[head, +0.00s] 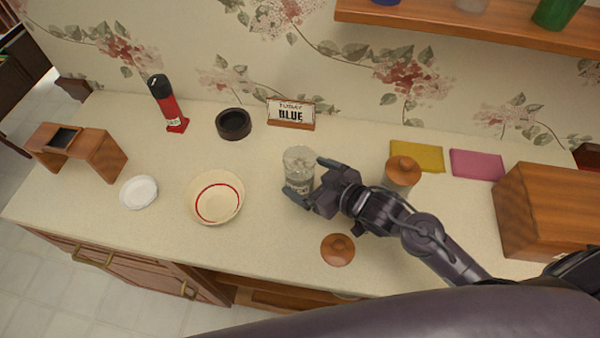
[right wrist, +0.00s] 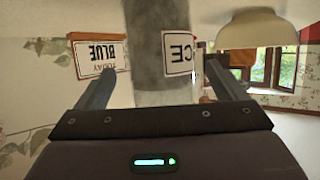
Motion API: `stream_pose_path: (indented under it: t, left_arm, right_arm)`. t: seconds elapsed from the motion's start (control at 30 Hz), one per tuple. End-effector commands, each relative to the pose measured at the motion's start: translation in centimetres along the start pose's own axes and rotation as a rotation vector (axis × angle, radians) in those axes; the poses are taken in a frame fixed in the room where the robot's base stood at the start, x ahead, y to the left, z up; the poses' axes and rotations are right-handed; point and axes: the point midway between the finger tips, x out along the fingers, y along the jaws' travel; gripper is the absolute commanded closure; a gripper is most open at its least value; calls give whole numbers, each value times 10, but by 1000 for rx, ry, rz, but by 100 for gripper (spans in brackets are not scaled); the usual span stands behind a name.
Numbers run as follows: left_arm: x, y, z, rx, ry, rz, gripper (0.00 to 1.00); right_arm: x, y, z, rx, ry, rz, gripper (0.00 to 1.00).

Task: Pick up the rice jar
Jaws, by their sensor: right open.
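The rice jar (head: 299,168) is a clear glass jar with a pale label, standing upright on the counter in the middle of the head view. In the right wrist view the jar (right wrist: 148,60) rises between the two fingers, and its label shows the letters "CE". My right gripper (head: 308,178) is open, with one finger on each side of the jar; I cannot tell whether either finger touches it. The right gripper's fingers also show in the right wrist view (right wrist: 155,85). My left gripper is not in view.
A round wooden lid (head: 338,249) lies in front of the right gripper. A wooden-lidded jar (head: 403,172) stands beside my right arm. A bowl (head: 215,198) is to the left, and a "TODAY BLUE" sign (head: 291,114) stands behind. A wooden box (head: 548,215) is at right.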

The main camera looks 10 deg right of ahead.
Motion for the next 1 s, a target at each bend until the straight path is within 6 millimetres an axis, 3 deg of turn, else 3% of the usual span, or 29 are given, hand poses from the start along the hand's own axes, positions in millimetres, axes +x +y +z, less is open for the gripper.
stream_pose_path:
  t: [0.07,0.27,0.5,1.0]
  left_arm:
    - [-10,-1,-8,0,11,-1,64]
    - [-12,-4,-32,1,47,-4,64]
    - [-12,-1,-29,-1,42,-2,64]
    - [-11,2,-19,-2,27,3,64]
  right_arm:
    - [12,-1,-6,3,2,0,9]
    - [32,-1,-2,-1,0,0,9]
    - [33,-1,-1,-1,0,0,10]
    - [32,-1,-1,-1,0,0,75]
